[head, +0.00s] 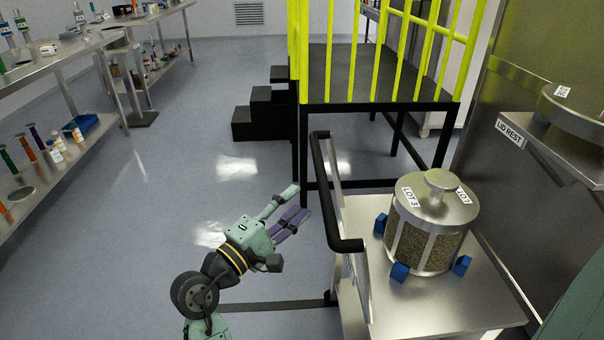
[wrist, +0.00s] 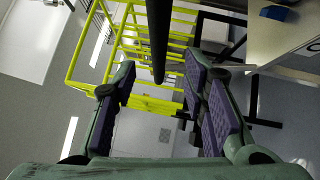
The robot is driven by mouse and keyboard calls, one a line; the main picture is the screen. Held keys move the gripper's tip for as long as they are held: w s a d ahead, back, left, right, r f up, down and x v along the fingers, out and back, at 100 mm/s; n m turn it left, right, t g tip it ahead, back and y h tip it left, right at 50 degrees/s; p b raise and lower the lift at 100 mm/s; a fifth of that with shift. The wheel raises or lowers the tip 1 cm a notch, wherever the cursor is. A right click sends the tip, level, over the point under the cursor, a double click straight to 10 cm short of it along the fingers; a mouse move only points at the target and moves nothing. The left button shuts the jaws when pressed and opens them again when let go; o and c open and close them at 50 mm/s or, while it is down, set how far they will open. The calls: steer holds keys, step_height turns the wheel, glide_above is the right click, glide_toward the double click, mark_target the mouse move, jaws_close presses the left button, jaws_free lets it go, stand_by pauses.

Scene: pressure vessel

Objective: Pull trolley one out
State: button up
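The trolley (head: 493,301) is a steel-topped cart at the right of the head view, with a black push handle (head: 327,195) along its left side. A number for the trolley is not readable. My gripper (head: 297,202) is open and empty, just left of the handle, with its fingers pointing towards it. In the wrist view a black bar (wrist: 158,35), which looks like the handle, runs down from the top edge between the lines of the two purple-padded fingers (wrist: 160,68). Neither finger visibly touches it.
A lidded mesh basket marked LOT 3 (head: 424,240) stands on the trolley between blue blocks (head: 399,271). A yellow-railed platform (head: 372,75) with black steps (head: 258,115) is behind. A LID REST shelf (head: 545,150) is at right.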

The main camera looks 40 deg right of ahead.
mark_target(321, 177)
steer(key=p+x, duration=0.2)
steer(key=x, duration=0.8)
steer(key=shift+c, duration=0.5)
jaws_close()
